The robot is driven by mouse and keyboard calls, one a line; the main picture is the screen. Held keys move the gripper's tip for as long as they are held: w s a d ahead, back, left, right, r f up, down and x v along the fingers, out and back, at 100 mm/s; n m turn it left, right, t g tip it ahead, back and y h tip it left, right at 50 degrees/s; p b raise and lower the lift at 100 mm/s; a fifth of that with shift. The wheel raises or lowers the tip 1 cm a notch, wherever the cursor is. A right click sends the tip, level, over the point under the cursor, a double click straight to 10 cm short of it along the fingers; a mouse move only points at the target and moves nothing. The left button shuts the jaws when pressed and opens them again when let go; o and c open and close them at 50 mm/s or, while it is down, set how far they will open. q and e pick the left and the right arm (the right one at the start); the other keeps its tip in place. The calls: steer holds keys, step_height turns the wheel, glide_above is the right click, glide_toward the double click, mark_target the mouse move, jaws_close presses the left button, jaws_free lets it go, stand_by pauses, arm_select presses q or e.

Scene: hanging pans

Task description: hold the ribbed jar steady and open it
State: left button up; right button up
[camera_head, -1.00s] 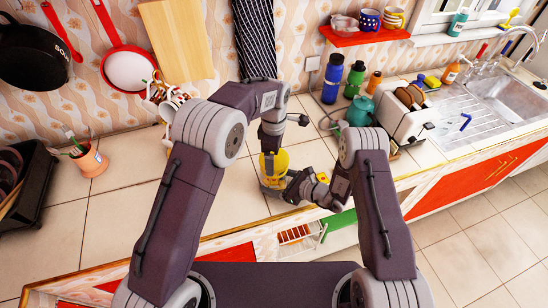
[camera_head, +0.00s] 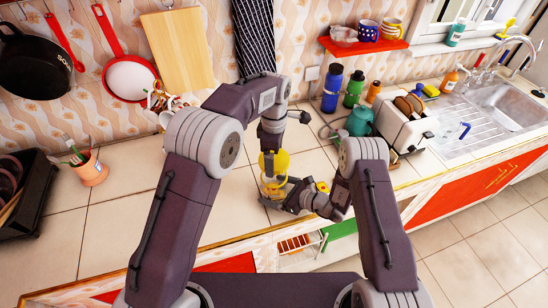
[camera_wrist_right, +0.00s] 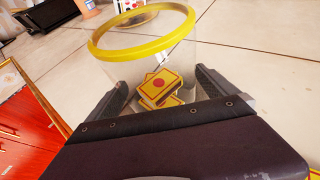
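The clear jar (camera_head: 272,187) stands low over the counter, with a yellow rim at its mouth. In the right wrist view the jar (camera_wrist_right: 140,75) shows an open, see-through mouth, with small yellow-and-red boxes (camera_wrist_right: 160,88) inside or seen through its wall. My right gripper (camera_head: 277,194) has one finger on each side of the jar; the fingers (camera_wrist_right: 162,88) appear closed against its wall. My left gripper (camera_head: 268,160) comes down from above onto the yellow lid (camera_head: 281,162), which sits over the jar. Its fingertips are small and partly lost against the lid.
A toaster (camera_head: 405,122), a teal kettle (camera_head: 359,119) and a blue bottle (camera_head: 332,88) stand right of the jar. Mugs (camera_head: 165,100) hang behind my left arm. An orange pot (camera_head: 89,168) stands at left. The counter between is mostly clear.

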arm_select(q)
steer(key=shift+f+b, duration=0.6)
steer(key=shift+b, duration=0.05)
arm_select(e)
steer(key=v, duration=1.1)
steer(key=shift+w, duration=0.1)
steer(key=shift+s+d+r, duration=0.2)
steer(key=shift+s+d, duration=0.15)
steer(key=shift+d, duration=0.1)
